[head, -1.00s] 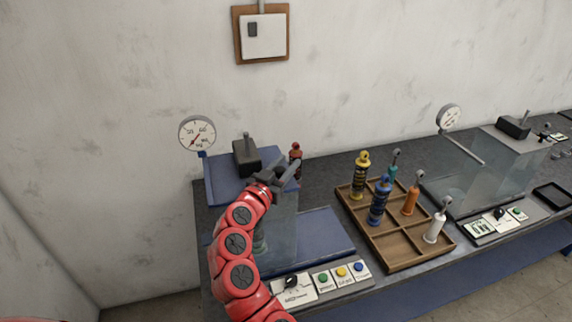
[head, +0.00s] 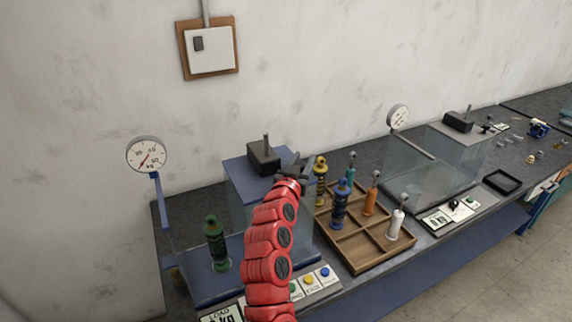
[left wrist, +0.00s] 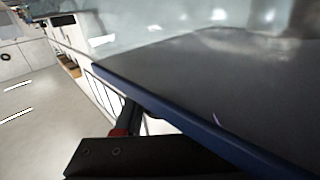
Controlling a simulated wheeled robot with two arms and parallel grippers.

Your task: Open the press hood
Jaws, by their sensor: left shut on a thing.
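The press hood (head: 238,177) has a blue top with a dark block and pin, and clear walls. It stands over the right part of the blue press base (head: 225,284). A green spring shock (head: 215,245) stands upright on the base, left of the hood. My left gripper (head: 296,170) is at the hood's right upper edge and is shut on the hood; the exact contact is hard to see. In the left wrist view, a dark finger (left wrist: 140,158) lies by a blue-edged panel (left wrist: 215,138). My right gripper is not in view.
A dial gauge (head: 147,155) rises on a blue post at the left. A wooden tray (head: 368,255) with several coloured shocks stands close on the right. A control panel (head: 318,284) with buttons lies in front. A second clear-walled press (head: 455,155) stands farther right.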

